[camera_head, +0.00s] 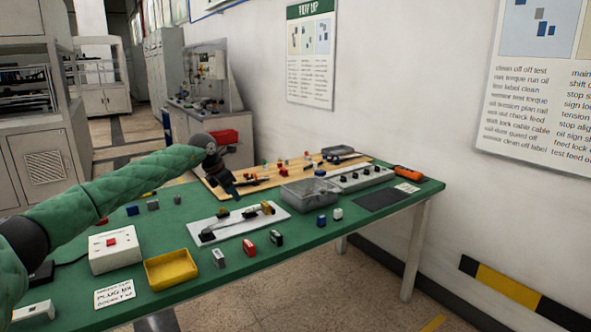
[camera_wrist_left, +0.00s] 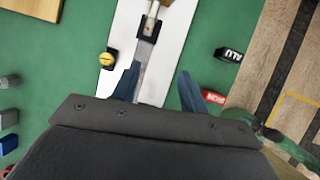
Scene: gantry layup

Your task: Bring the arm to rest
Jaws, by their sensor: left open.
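My left arm, in a green quilted sleeve, reaches in from the left in the head view. Its gripper (camera_head: 232,188) hangs over the green table (camera_head: 330,250), near the white plate (camera_head: 270,223). In the left wrist view the two blue fingers (camera_wrist_left: 157,84) are spread apart with nothing held between them. Below them lies the white plate (camera_wrist_left: 122,35) with a grey bar and a black clamp-like part (camera_wrist_left: 148,28) on it. I cannot tell the exact height, but the fingers look clear of the plate. My right gripper is not in view.
A white box with a red button (camera_head: 115,250), a yellow tray (camera_head: 171,270) and several small blocks stand on the near side. A grey bin (camera_head: 310,192), a wooden board (camera_head: 265,180) and a dark mat (camera_head: 380,199) lie farther back.

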